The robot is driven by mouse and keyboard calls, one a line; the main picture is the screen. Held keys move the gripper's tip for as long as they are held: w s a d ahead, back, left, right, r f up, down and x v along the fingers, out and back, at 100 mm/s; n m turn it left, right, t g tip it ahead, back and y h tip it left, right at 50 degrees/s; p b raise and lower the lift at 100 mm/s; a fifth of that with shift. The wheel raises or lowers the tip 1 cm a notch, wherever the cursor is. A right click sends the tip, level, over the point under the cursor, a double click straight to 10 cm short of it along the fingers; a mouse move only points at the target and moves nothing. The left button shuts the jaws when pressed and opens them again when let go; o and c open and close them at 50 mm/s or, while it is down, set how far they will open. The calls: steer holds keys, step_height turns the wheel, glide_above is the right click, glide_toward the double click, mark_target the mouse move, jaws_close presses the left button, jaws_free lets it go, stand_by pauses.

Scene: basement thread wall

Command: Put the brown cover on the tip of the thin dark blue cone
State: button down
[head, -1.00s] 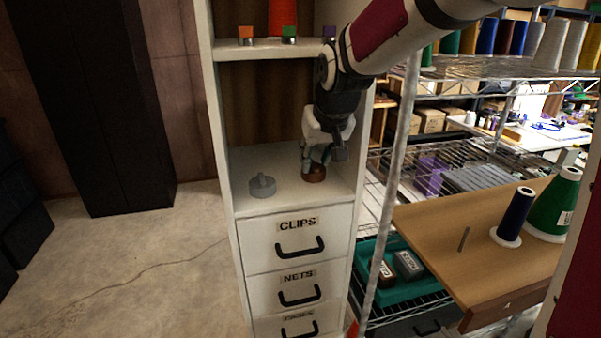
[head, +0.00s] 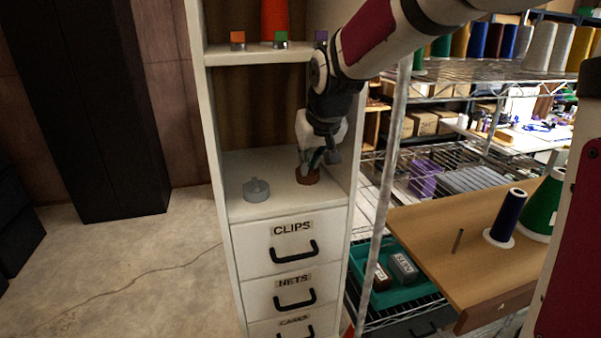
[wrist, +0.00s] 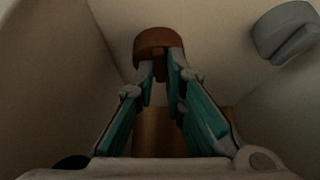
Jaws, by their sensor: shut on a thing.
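The brown cover (head: 307,178) is a low round cap with a knob on the white cabinet shelf, at the right of the shelf's open bay. My gripper (head: 313,165) reaches down to it. In the wrist view the brown cover (wrist: 158,40) shows at the tips of my gripper (wrist: 160,72), and the fingers are shut on its knob. I cannot tell whether the cover still touches the shelf. The thin dark blue cone (head: 508,217) stands upright on a white base on the wooden board at the right. Its tip is uncovered.
A grey cover (head: 256,190) sits left of the brown one on the shelf (head: 240,208). A green cone (head: 545,208) stands beside the blue one. A thin peg (head: 458,241) rises from the wooden board (head: 425,240). A metal rack post (head: 388,190) stands between cabinet and board.

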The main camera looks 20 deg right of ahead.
steer(key=shift+r+p, duration=0.3)
steer(key=shift+r, duration=0.4)
steer(key=shift+s+r+p, duration=0.1)
steer(key=shift+s+p, duration=0.4)
steer(key=shift+s, duration=0.4)
steer(key=s+p, duration=0.6)
steer(key=s, duration=0.6)
